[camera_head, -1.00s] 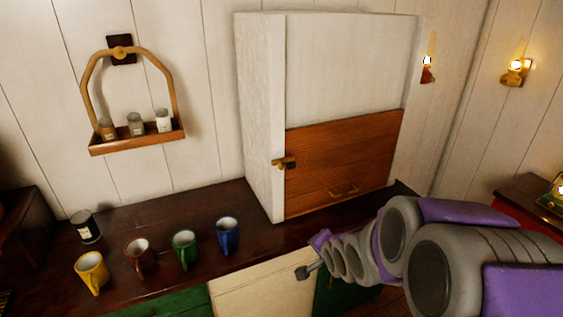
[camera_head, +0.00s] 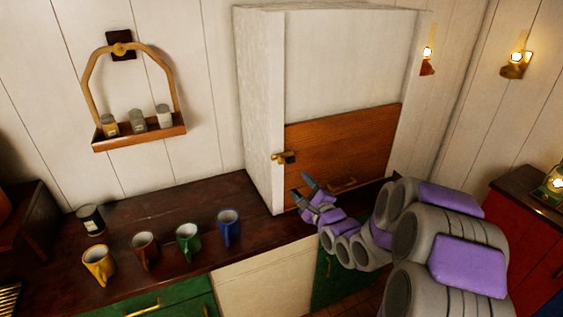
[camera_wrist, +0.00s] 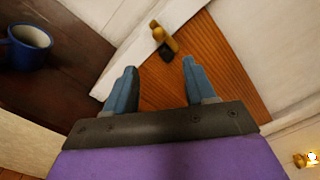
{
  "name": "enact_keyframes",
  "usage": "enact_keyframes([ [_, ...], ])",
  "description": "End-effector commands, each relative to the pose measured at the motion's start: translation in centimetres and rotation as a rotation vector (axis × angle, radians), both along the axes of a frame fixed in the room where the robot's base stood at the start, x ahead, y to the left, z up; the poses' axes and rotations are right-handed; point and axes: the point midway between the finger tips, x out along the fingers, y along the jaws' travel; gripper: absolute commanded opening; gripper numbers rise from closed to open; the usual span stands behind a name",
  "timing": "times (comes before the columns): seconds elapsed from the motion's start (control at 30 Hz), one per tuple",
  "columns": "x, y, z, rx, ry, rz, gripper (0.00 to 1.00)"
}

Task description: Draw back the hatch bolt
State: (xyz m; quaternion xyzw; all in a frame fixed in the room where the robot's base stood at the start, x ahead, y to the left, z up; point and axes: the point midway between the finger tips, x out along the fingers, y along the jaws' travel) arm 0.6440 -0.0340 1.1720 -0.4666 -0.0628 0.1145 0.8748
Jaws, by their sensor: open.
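The brass hatch bolt (camera_head: 284,157) sits at the left edge of the wooden hatch (camera_head: 340,145), on the white cabinet's front. In the wrist view the bolt (camera_wrist: 162,38) shows beyond my fingertips, near the top middle, with a dark part at its lower end. My gripper (camera_head: 302,186) is open and empty, in front of the hatch's lower left part, below and slightly right of the bolt. In the wrist view its two blue-grey fingers (camera_wrist: 160,72) are spread apart with bare wood between them. The gripper is apart from the bolt.
A brass handle (camera_head: 342,185) is low on the hatch, partly behind my gripper. Yellow, brown, green and blue mugs (camera_head: 229,228) and a dark tin (camera_head: 91,219) stand on the dark counter (camera_head: 190,272). A hanging shelf (camera_head: 140,137) holds jars. The counter between blue mug and cabinet is clear.

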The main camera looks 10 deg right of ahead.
Motion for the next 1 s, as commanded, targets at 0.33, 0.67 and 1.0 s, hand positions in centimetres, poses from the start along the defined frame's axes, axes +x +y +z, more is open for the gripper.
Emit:
enact_keyframes([
  [0.33,6.0,1.7,-0.2,-0.003,0.0,0.002,0.55],
  [0.67,11.0,3.0,-0.3,-0.003,0.003,0.0,0.55],
  [1.0,14.2,3.9,-0.2,-0.002,0.002,-0.001,0.55],
])
